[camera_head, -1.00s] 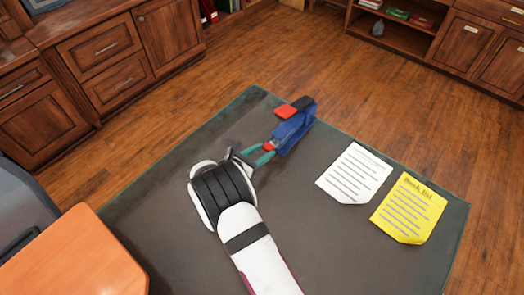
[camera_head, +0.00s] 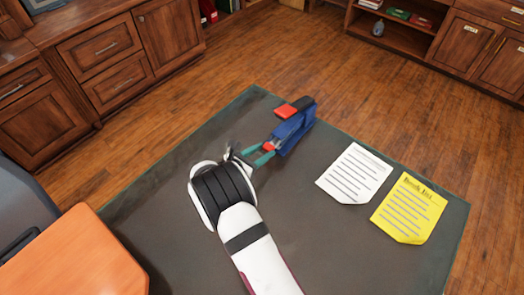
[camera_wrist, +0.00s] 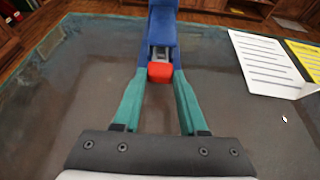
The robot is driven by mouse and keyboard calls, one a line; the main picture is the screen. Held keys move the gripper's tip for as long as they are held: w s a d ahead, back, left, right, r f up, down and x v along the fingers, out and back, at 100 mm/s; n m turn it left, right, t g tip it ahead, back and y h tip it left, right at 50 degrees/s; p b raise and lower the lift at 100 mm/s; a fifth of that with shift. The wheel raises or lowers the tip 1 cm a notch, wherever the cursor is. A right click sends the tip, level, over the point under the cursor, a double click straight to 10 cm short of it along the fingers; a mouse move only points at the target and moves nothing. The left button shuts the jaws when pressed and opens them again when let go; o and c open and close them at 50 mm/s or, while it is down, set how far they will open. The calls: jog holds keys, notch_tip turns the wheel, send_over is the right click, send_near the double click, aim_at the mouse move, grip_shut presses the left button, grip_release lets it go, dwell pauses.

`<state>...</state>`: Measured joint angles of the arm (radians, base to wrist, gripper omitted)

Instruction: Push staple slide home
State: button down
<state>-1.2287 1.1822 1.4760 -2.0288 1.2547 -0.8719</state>
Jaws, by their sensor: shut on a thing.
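The blue stapler (camera_head: 292,131) is on the dark desk mat, with a black and red part (camera_head: 288,110) at its far end. It also shows in the wrist view (camera_wrist: 163,25), its near end facing me. A red block at the end of the staple slide (camera_wrist: 160,72) sticks out toward me, with grey metal behind it. My gripper (camera_wrist: 160,76) has its two teal fingers on either side of the red block and is shut on it. In the head view my gripper (camera_head: 268,148) reaches the stapler's near end from the lower left.
A white printed sheet (camera_head: 354,173) and a yellow sheet (camera_head: 409,208) lie right of the stapler. The dark mat (camera_head: 330,245) is otherwise clear. An orange surface (camera_head: 75,260) is at the lower left. Wooden cabinets stand beyond the floor.

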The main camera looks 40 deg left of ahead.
jog(key=shift+w, duration=1.4)
jog(key=shift+c, duration=2.2)
grip_release()
jog(key=v, duration=1.6)
jog(key=shift+w, duration=0.1)
